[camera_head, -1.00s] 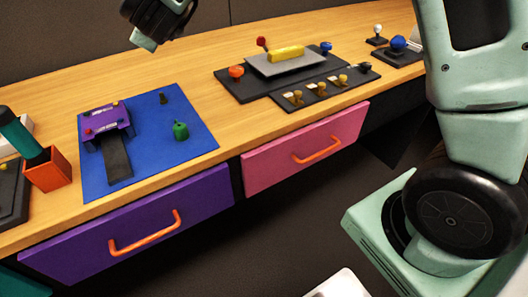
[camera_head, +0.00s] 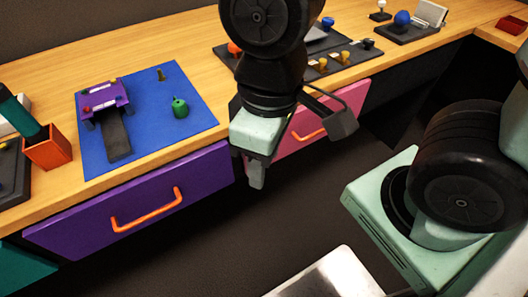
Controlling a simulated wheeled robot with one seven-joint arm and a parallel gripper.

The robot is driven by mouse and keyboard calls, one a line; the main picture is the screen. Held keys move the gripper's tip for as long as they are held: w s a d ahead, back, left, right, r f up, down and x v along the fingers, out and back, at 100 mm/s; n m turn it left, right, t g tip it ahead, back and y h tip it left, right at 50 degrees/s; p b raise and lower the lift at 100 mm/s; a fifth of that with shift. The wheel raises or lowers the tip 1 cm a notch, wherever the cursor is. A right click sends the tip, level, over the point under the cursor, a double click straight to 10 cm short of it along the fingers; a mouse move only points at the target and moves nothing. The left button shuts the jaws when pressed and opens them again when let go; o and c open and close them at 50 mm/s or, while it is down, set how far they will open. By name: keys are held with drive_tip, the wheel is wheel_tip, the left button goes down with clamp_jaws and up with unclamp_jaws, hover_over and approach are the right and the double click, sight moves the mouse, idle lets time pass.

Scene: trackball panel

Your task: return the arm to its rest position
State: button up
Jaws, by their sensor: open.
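My gripper (camera_head: 302,155) hangs from my arm near the middle of the view, in front of the pink drawer (camera_head: 350,112). Its two fingers are spread apart, with nothing between them. My arm hides part of the dark panel (camera_head: 228,52) on the desk and part of the pink drawer. The blue ball (camera_head: 402,18) of the trackball panel (camera_head: 410,35) shows at the upper right, apart from my gripper.
The wooden desk (camera_head: 180,38) runs along the back. A purple drawer (camera_head: 90,215) with an orange handle is at the left. A blue mat (camera_head: 195,95) carries a purple device (camera_head: 100,97) and a green object (camera_head: 180,107). Dark floor lies open below the drawers.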

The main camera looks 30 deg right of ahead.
drive_tip(key=shift+r, duration=0.1)
wheel_tip(320, 180, up, 13)
drive_tip(key=p, duration=1.3)
idle(0.9)
